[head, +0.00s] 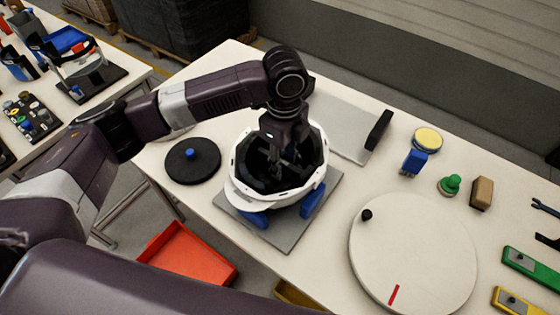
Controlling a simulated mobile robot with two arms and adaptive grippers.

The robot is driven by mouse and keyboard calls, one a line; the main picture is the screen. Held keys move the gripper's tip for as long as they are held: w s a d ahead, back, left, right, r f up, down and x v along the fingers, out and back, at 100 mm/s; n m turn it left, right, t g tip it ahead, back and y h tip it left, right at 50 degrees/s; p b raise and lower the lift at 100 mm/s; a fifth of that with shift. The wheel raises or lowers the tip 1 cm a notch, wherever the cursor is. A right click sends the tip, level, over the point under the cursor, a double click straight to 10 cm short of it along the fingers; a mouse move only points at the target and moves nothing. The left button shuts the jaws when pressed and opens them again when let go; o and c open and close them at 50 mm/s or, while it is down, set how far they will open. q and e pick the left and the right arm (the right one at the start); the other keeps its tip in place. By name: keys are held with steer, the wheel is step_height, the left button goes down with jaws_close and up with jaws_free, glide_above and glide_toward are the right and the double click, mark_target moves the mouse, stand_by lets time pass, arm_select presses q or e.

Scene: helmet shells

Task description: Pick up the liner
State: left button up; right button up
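A white helmet shell (240,188) with its open side up sits on a grey square plate (290,236), with blue pads low on its near side. The inside of the shell is dark; a black liner (250,167) seems to line it, but its outline is hard to make out. My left gripper (284,168) points down into the shell opening. Its dark fingers blend with the dark inside, so I cannot tell whether they touch or hold anything. My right gripper is not in view.
A black disc with a blue knob (190,154) lies left of the shell. A large white turntable (415,250) is at the right. Beyond it stand a yellow-topped pad (427,138), a green knob (450,185) and a brown block (481,193). A red bin (185,255) is below the table edge.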

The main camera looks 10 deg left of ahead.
arm_select(q)
jaws_close()
stand_by(0.3)
